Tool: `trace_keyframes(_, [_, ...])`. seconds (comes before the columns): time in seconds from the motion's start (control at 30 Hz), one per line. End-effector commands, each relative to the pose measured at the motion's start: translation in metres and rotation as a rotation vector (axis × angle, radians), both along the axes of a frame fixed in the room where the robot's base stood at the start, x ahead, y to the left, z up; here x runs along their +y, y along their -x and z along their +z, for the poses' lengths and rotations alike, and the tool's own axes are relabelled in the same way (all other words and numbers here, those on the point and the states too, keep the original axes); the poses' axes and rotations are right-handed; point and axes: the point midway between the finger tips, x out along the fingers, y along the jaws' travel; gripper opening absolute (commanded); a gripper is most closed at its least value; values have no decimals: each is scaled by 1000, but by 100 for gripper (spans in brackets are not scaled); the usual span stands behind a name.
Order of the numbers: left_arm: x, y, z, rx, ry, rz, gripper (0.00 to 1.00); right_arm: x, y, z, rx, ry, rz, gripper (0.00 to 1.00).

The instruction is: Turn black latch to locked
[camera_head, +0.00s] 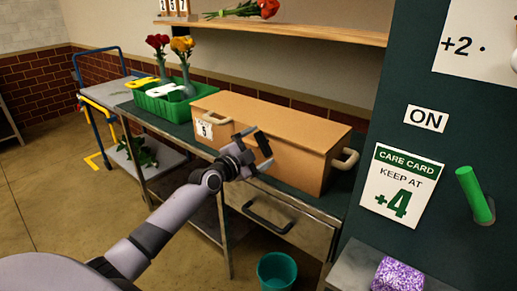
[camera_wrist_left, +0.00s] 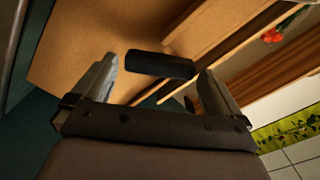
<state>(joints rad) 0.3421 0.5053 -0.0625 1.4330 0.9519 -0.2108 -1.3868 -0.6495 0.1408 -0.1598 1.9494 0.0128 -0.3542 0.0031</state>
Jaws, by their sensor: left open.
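The black latch (camera_wrist_left: 160,65) shows in the left wrist view as a short dark bar against the tan face of a long box. In the head view it is the dark piece (camera_head: 263,143) at the front of the tan box (camera_head: 285,125). My left gripper (camera_head: 257,150) is open there, in front of the box. In the left wrist view its fingers (camera_wrist_left: 158,85) stand on either side of the latch, one near each end. I cannot tell whether they touch it. My right gripper is in neither view.
The box has loop handles (camera_head: 345,160) and stands on a dark-topped bench with a drawer (camera_head: 280,222). A green crate (camera_head: 168,104) and flower vases are at the left. A teal bin (camera_head: 276,272) stands below. A dark panel with a green lever (camera_head: 473,194) is at the right.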

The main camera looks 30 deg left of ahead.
Motion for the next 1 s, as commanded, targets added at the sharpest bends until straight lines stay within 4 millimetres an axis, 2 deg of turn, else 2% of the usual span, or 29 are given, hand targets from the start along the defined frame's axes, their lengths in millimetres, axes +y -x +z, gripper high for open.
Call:
trace_keyframes(0.33, [-1,-4,0,1,1,-1,100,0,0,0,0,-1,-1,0])
trace_keyframes(0.37, [-1,-3,0,1,1,-1,97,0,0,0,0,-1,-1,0])
trace_keyframes(0.4, [-1,-3,0,1,1,-1,84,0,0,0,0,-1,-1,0])
trace_keyframes(0.5, [-1,-3,0,1,1,-1,54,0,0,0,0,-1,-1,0])
trace_keyframes(0.77, [-1,-3,0,2,15,-1,54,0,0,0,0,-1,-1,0])
trace_keyframes(1.0, [-1,-3,0,9,111,-1,54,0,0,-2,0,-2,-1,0])
